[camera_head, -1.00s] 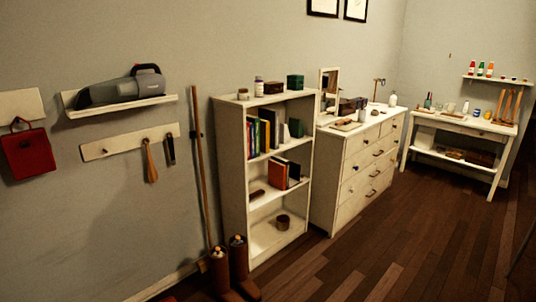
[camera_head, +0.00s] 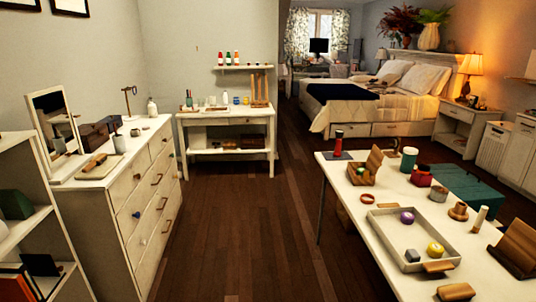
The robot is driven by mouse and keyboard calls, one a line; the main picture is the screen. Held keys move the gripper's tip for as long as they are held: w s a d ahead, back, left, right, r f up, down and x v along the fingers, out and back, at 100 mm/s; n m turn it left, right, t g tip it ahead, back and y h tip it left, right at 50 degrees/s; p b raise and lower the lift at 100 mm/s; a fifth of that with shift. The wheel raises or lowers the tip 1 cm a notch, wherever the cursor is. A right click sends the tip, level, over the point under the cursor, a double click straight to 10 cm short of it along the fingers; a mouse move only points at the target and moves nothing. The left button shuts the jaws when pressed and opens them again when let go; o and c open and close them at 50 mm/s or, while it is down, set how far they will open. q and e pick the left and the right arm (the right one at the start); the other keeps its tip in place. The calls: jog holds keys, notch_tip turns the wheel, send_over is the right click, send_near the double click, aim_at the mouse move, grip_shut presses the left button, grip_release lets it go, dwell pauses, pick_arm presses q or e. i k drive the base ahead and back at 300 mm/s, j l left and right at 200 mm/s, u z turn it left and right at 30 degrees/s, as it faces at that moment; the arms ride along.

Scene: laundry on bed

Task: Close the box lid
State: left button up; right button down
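A small wooden box (camera_head: 363,177) stands near the far left end of the white table on the right, with what looks like its lid tilted up. A second wooden piece (camera_head: 517,248) with a raised panel sits at the table's right edge, partly cut off. A dark brown box (camera_head: 94,134) on the dresser looks shut. A large teal chest (camera_head: 462,187) stands on the floor behind the table and looks shut. I cannot tell which one the task names. Neither of my grippers is in view.
The white table (camera_head: 335,184) holds a tray (camera_head: 388,249), a red jar (camera_head: 421,175) and several small items. A dresser (camera_head: 140,205) stands at left, a side table (camera_head: 227,119) and a bed (camera_head: 375,108) farther back. The dark wood floor (camera_head: 240,220) between is clear.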

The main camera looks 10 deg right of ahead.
aim_at(375, 159)
jog(key=i+j+z, duration=0.15)
jog(key=i+z, duration=0.2)
jog(key=i, duration=1.65)
